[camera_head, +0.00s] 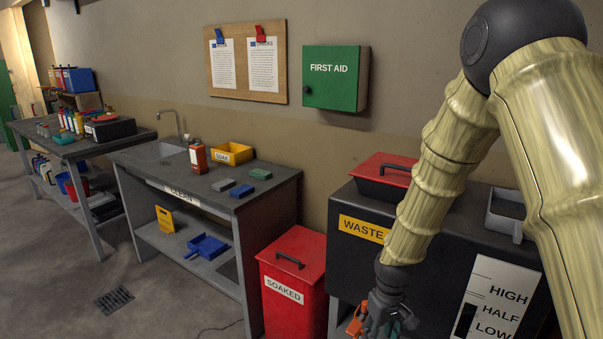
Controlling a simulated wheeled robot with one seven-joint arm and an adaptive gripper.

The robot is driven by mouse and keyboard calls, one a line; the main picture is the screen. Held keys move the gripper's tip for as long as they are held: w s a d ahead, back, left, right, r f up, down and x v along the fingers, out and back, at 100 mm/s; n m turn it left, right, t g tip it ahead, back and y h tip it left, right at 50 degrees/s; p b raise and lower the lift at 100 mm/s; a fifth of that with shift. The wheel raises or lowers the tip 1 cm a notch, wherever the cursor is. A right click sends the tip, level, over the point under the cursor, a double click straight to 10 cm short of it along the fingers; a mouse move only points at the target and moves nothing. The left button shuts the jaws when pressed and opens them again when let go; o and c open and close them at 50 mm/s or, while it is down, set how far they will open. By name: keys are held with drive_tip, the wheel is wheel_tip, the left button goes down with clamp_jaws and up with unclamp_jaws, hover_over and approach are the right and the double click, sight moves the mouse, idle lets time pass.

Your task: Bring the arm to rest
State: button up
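My arm comes down from the upper right, bent at a dark joint. Its lower part passes in front of the black waste cabinet (345,262). My gripper (382,322) hangs low at the bottom edge of the picture, in front of the cabinet's lower left part. Its dark fingers are small and partly cut off. An orange thing (355,321) shows right beside the fingers. I cannot tell whether it is held, or whether the fingers are open or shut.
A red SOAKED bin (300,255) stands left of my gripper. A red-lidded box (375,170) and a grey tray (505,215) sit on the cabinet. Left are the sink bench (272,182) and a farther bench (90,146). The floor (50,280) front left is open, with a drain.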

drive_tip(key=s+f+m, duration=0.1)
drive_tip(key=s+f, duration=0.7)
drive_tip(key=f, duration=0.3)
drive_tip(key=s+d+f+m, duration=0.1)
drive_tip(key=s+f, duration=0.5)
drive_tip(key=s, duration=0.7)
drive_tip(key=s+d+f+m, duration=0.1)
drive_tip(key=s+f, duration=0.6)
drive_tip(key=s, duration=0.6)
drive_tip(key=shift+s+d+f+m, duration=0.2)
drive_tip(key=shift+s+d+m, duration=0.1)
drive_tip(key=shift+d+m, duration=0.1)
